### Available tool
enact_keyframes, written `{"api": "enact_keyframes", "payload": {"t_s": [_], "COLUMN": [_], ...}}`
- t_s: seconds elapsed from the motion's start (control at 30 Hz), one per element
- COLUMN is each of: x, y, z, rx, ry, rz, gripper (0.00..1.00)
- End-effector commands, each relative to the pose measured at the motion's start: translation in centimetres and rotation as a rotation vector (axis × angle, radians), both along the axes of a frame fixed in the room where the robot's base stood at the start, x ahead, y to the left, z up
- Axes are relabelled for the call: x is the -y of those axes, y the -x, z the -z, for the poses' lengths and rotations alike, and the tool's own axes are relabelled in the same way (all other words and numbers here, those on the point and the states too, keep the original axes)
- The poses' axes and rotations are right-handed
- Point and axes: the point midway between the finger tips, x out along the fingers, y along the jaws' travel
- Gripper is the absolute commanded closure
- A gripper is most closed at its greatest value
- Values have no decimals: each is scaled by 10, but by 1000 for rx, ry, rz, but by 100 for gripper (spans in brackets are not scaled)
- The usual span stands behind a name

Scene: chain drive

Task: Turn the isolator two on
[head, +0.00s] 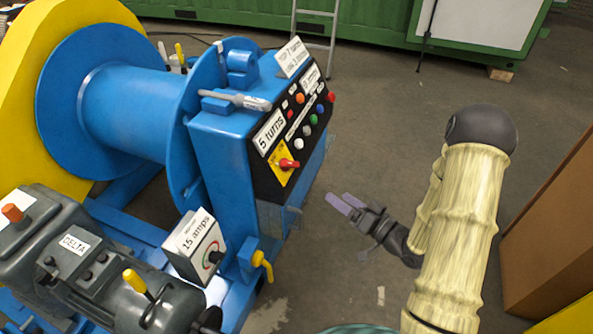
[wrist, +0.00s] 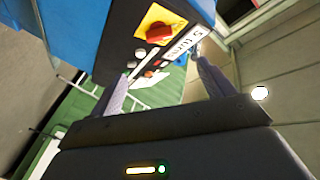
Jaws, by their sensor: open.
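A red rotary switch (head: 287,163) sits on a yellow plate on the black front panel of the blue machine, below the "5 turns" label. No readable "isolator two" marking shows, so I cannot tell for certain that it is this switch. Its red handle lies roughly sideways in the head view. In the wrist view the red knob (wrist: 159,32) and its yellow plate show near the top. My gripper (head: 345,201) is open and empty, to the right of and below the switch, apart from the panel. Its fingers (wrist: 161,69) are spread in the wrist view.
Coloured push buttons (head: 310,119) line the panel above the switch. A "15 amps" box (head: 196,247) and a yellow lever (head: 262,262) stand lower left. A blue drum (head: 130,110) is at left. Floor (head: 400,130) right of the panel is free; a brown board (head: 550,220) stands far right.

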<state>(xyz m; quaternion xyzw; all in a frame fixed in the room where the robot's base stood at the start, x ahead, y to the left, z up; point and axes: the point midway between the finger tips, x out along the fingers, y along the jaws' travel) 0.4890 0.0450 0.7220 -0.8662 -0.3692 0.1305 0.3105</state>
Motion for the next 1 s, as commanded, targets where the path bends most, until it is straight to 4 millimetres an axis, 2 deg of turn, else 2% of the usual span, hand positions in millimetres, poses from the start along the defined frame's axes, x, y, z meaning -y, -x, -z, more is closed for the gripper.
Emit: {"api": "enact_keyframes", "payload": {"t_s": [0.17, 0.37, 1.0], "x": [-1, -14, -94], "y": [-2, -14, -91], "z": [0, 1, 1], "rx": [1, 2, 3], "ry": [2, 5, 4], "rz": [2, -2, 0], "gripper": [19, 19, 19]}}
